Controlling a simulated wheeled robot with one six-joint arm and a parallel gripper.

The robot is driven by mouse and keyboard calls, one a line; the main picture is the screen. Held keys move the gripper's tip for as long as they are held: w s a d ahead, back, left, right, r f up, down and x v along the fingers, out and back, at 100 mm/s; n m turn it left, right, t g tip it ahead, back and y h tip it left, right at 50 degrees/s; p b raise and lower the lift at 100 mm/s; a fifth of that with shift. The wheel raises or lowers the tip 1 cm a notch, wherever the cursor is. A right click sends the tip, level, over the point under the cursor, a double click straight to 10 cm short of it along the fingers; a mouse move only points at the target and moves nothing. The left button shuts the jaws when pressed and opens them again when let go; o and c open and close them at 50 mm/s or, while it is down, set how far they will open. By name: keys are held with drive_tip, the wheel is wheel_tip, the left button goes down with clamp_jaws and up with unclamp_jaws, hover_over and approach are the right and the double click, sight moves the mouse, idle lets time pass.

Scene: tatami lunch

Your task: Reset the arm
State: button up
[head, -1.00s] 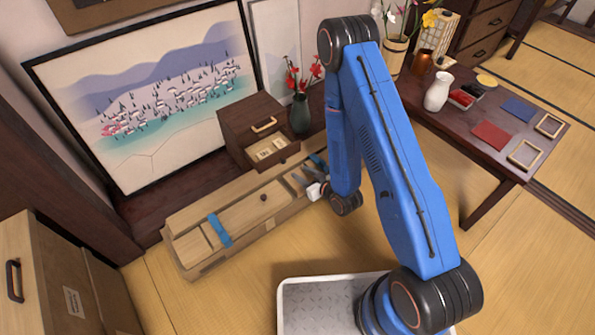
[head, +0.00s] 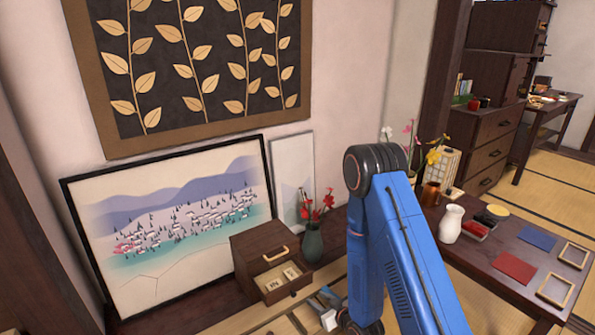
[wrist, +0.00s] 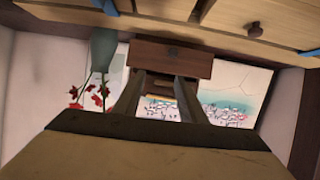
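My blue arm (head: 398,250) rises from the lower right of the head view and bends down at its black elbow joint. My gripper (wrist: 160,82) shows in the wrist view with two grey fingers apart and nothing between them. In the head view the gripper is at the bottom edge, partly cut off, over the long wooden box in front of the small drawer chest. The wrist picture is upside down.
A small wooden drawer chest (head: 266,262) with its drawer partly open and a vase of red flowers (head: 313,243) stand close to my gripper. A low table (head: 490,265) with a white vase (head: 451,225) is right. A landscape picture (head: 175,215) leans behind.

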drive_tip(key=s+d+r+m+g+h, duration=0.1)
drive_tip(key=d+r+h, duration=0.1)
drive_tip(key=d+r, duration=0.5)
drive_tip(key=s+d+r+m+h, duration=0.1)
drive_tip(key=d+r+h, duration=0.15)
drive_tip(key=r, duration=0.85)
drive_tip(key=s+d+r+m+g+h, duration=0.1)
drive_tip(key=s+d+r, duration=0.1)
drive_tip(key=d+r, duration=0.5)
drive_tip(key=s+d+r+m+g, duration=0.1)
drive_tip(key=s+r, duration=0.4)
drive_tip(key=s, duration=0.5)
drive_tip(key=s+d+r+m+g+h, duration=0.1)
drive_tip(key=s+d+r, duration=0.1)
drive_tip(key=s+r, duration=0.4)
drive_tip(key=s+d+r+m+g, duration=0.1)
drive_tip(key=s+r, duration=0.5)
drive_tip(key=s, duration=0.8)
drive_tip(key=shift+d+m+g, duration=0.2)
drive_tip(key=shift+m+g, duration=0.2)
drive_tip(key=shift+g, duration=0.1)
